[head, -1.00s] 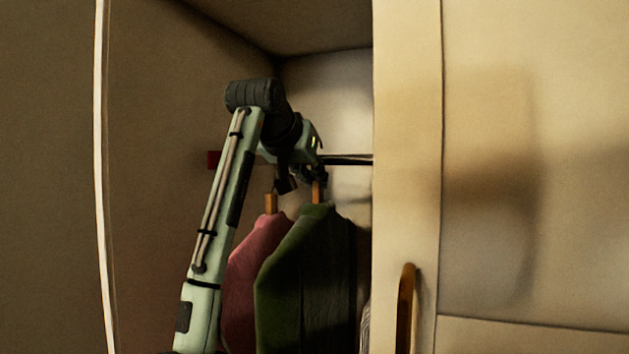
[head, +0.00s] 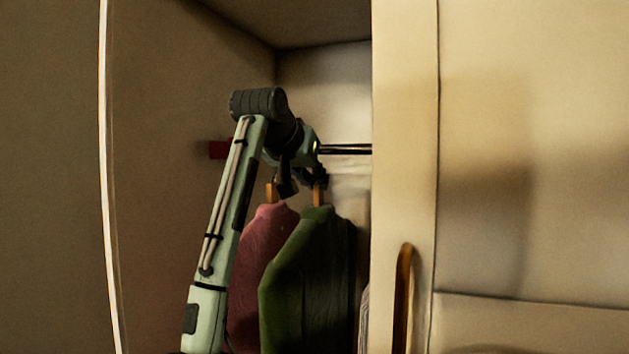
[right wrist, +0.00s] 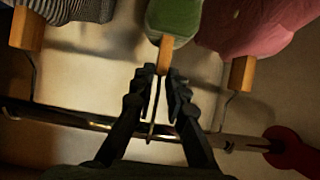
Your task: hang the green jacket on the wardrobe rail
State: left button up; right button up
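The green jacket (head: 310,285) hangs upright from a hanger with a wooden neck (head: 320,194) inside the wardrobe, just right of the pink garment. My right gripper (head: 305,180) is up at the rail, above the jacket. In the right wrist view its fingers (right wrist: 162,82) are closed around the neck of the jacket's hanger (right wrist: 166,52). The metal hook shows between the fingers and crosses the line of the rail (right wrist: 237,142). I cannot tell whether the hook bears on it. The rail also shows in the head view (head: 346,149). My left gripper is out of view.
The pink garment (head: 262,240) hangs close on the left, its wooden hanger (right wrist: 242,74) near my fingers. A striped garment (right wrist: 75,8) hangs on the other side. A red rail mount (head: 218,150) is on the wardrobe wall. A door panel with a handle (head: 403,300) stands right.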

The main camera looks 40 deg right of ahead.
jog(key=o, duration=0.5)
jog(key=shift+r, duration=0.1)
jog(key=shift+c, duration=0.2)
jog(key=shift+f, duration=0.2)
jog(key=v, duration=1.2)
jog(key=shift+s+a, duration=0.1)
